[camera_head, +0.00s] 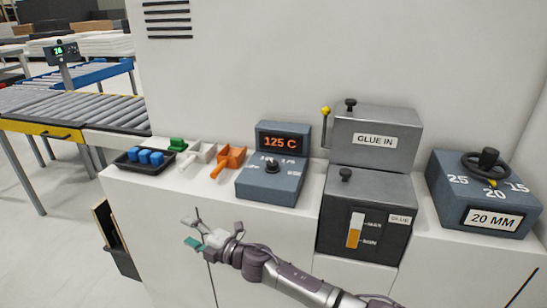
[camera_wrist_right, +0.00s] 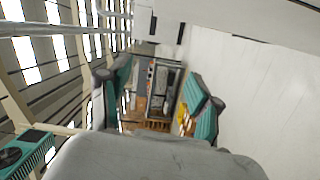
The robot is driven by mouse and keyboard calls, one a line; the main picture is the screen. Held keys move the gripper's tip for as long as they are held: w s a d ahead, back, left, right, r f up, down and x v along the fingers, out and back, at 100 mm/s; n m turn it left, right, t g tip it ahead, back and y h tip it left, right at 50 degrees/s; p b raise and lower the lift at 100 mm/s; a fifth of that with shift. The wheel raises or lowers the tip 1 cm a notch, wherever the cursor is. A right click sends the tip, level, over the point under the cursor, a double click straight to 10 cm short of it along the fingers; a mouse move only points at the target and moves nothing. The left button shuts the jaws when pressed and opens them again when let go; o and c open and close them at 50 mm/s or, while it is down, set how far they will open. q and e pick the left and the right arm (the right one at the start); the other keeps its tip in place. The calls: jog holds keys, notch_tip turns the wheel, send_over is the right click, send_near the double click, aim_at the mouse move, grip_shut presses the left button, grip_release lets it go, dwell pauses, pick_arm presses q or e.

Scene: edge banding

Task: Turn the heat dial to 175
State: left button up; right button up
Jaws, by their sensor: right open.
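The heat dial is a dark round knob (camera_head: 272,166) on the sloped top of a blue-grey control box (camera_head: 270,190). The box's display (camera_head: 281,142) reads 125 C in orange. Scale numbers around the knob are partly hidden and too small to read surely. My right gripper (camera_head: 191,230) is open and empty, in front of the counter, below and to the left of the box and apart from it. In the right wrist view its two teal-padded fingers (camera_wrist_right: 158,105) are spread with nothing held between them. My left gripper is not in view.
Left of the box are an orange scoop (camera_head: 230,160), a white scoop (camera_head: 200,152), a green block (camera_head: 178,144) and a black tray (camera_head: 136,168) of blue pieces. The GLUE IN unit (camera_head: 376,120) and a 20 MM dial box (camera_head: 480,205) stand to the right. A roller conveyor (camera_head: 75,108) is at left.

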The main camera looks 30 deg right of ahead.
notch_tip(320, 180, up, 9)
jog(key=w+a+n+g+y, duration=0.2)
jog(key=n+y, duration=0.2)
jog(key=n, duration=0.3)
notch_tip(320, 180, up, 16)
jog(key=n+g+h, duration=1)
jog(key=n+h, duration=0.1)
jog(key=n, duration=0.1)
send_over(273, 163)
jog(key=s+d, duration=0.3)
jog(key=s, duration=0.2)
jog(key=p+x, duration=0.1)
jog(key=x, duration=0.3)
jog(key=p+x, duration=0.1)
jog(key=x, duration=0.4)
jog(key=a+p+x, duration=0.1)
jog(key=x, duration=0.3)
jog(key=shift+w+f, duration=0.1)
jog(key=shift+w, duration=0.15)
jog(key=c, duration=1.1)
jog(key=shift+c, duration=0.2)
